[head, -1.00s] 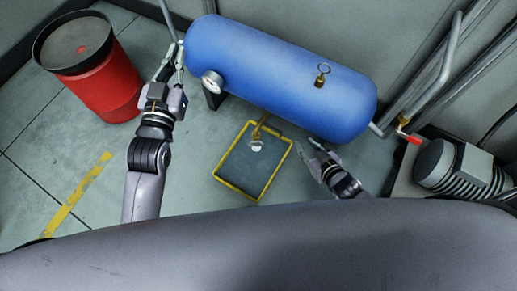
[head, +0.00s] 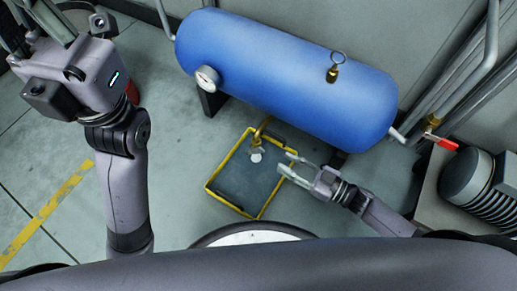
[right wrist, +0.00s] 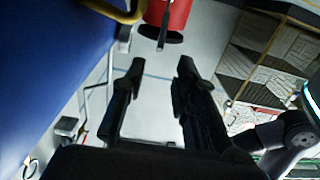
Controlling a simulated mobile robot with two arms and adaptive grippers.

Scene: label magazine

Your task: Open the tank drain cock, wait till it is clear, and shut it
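The blue tank (head: 290,75) lies slantwise in the head view. A brass drain pipe with a cock (head: 262,132) comes out beneath it, and a pale round patch (head: 256,155) shows below its end over the tray. The cock's setting is too small to tell. My right gripper (head: 287,163) is open and empty, just right of the cock and above the tray's right edge, apart from the cock.
A yellow-rimmed drip tray (head: 230,203) lies on the floor below the cock. A gauge (head: 207,79) and a ringed brass valve (head: 333,72) project from the tank. A red-handled valve (head: 445,143) and a ribbed machine (head: 470,180) stand at right. A red drum (right wrist: 172,18) shows in the wrist view.

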